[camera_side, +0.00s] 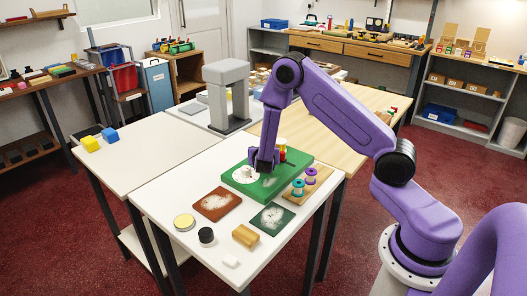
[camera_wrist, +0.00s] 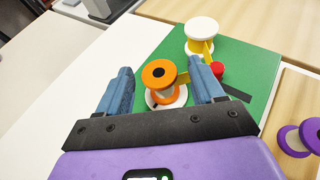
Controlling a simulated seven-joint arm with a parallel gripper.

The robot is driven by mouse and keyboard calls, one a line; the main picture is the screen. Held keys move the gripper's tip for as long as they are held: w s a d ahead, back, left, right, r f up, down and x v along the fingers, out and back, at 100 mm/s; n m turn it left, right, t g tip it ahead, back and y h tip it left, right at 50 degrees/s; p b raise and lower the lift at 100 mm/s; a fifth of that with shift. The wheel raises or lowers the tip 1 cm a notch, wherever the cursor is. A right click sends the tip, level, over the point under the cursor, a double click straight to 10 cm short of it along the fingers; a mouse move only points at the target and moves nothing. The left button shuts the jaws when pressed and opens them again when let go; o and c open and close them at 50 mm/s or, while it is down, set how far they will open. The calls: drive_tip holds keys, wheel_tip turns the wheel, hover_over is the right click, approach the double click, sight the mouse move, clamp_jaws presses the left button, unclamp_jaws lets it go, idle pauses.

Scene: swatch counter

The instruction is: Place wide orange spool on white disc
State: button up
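My gripper (camera_wrist: 163,88) is open, one blue finger on each side of the spool, with visible gaps to both. In the side view, my gripper (camera_side: 264,164) is low over the green board, by the white disc (camera_side: 240,176). The orange spool cannot be made out clearly there.
The green board (camera_wrist: 262,58) also carries a white-topped yellow spool (camera_wrist: 200,32) and a small red piece (camera_wrist: 217,70) close to the right finger. A wooden strip with teal and purple spools (camera_side: 298,186) lies to the right. Brown (camera_side: 216,204) and dark green (camera_side: 271,218) squares lie in front.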

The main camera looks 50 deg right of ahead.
drive_tip(key=shift+r, duration=0.15)
drive_tip(key=v, duration=1.2)
drive_tip(key=s+a+r+m+g+y, duration=0.2)
drive_tip(key=s+a+r+m+y, duration=0.1)
drive_tip(key=s, duration=0.7)
drive_tip(key=s+a+r+m+g+y, duration=0.2)
drive_tip(key=s+a+m+g+y, duration=0.1)
drive_tip(key=s, duration=0.7)
drive_tip(key=s+a+r+m+g+y, duration=0.3)
drive_tip(key=s+a+m+y, duration=0.2)
drive_tip(key=s, duration=0.5)
drive_tip(key=shift+a+r+m, duration=0.3)
drive_tip(key=shift+r+m, duration=0.05)
drive_tip(key=shift+m, duration=0.75)
drive_tip(key=shift+w, duration=0.1)
drive_tip(key=shift+c, duration=0.4)
